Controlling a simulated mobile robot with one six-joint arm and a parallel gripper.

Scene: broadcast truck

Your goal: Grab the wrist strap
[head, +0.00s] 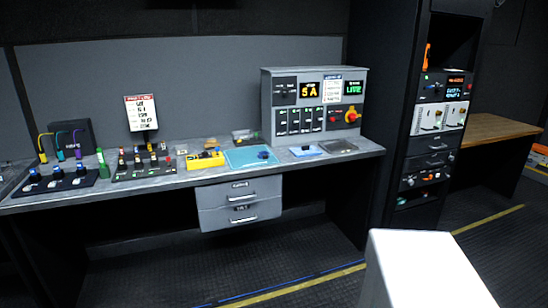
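A small dark blue item (263,155), which looks like the wrist strap, lies on a teal mat (238,160) on the grey workbench. It is too small in the head view to make out a band or cord. My gripper is not in view, so its opening and its distance from the strap do not show.
Left of the mat are a yellow device (205,160) and a dark panel of plugs (143,162). A grey control console (314,105) stands behind right, with a light blue pad (306,150) before it. Drawers (240,203) hang below.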

